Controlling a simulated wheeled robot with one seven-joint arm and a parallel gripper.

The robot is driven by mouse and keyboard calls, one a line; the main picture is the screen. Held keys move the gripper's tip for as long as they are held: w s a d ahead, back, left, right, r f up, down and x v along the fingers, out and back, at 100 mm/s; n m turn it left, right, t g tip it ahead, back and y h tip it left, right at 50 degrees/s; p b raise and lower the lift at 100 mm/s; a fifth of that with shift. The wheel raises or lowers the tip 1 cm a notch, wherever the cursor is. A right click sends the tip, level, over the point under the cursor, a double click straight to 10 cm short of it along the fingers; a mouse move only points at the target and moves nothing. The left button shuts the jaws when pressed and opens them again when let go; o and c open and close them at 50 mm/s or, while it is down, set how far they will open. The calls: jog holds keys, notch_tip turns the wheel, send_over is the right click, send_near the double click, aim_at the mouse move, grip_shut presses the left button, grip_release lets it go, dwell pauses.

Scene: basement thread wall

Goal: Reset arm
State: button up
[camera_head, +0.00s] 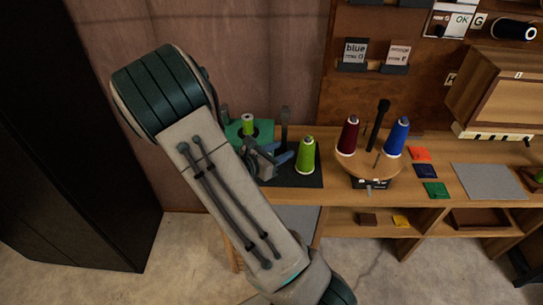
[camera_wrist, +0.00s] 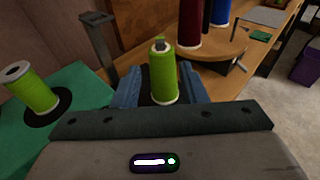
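My gripper (camera_wrist: 160,92) is open, with its two blue fingers spread apart in the wrist view. A lime-green thread spool (camera_wrist: 163,72) stands upright in line with the gap between them, and clear space shows on both sides of it. In the head view, this spool (camera_head: 305,156) stands on a black mat (camera_head: 307,182) just right of my gripper (camera_head: 284,159). My arm crosses the middle of the head view and hides part of the bench. Whether the fingertips reach around the spool is hard to tell.
Another lime-green spool (camera_head: 248,124) sits on a green base (camera_head: 235,134) left of the gripper. Dark red (camera_head: 348,135) and blue (camera_head: 396,137) spools stand on a round wooden stand (camera_head: 365,165). Colored squares and a grey mat (camera_head: 488,181) lie farther right. A dark cabinet (camera_head: 70,120) stands left.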

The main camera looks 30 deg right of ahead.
jog(key=shift+v, duration=1.75)
jog(key=s+a+r+m+g+y, duration=0.1)
jog(key=s+r+m+g+y, duration=0.1)
jog(key=s+m+g+y, duration=0.3)
jog(key=s+a+r+m+y, duration=0.2)
jog(key=s+m, duration=0.4)
jog(key=m, duration=0.1)
jog(key=s+a+r+m+t+y, duration=0.4)
jog(key=a+r+m+y, duration=0.3)
jog(key=a, duration=0.4)
jog(key=shift+s+m+y, duration=0.45)
jog(key=shift+m+y, duration=0.25)
jog(key=shift+m, duration=0.1)
jog(key=shift+d, duration=0.1)
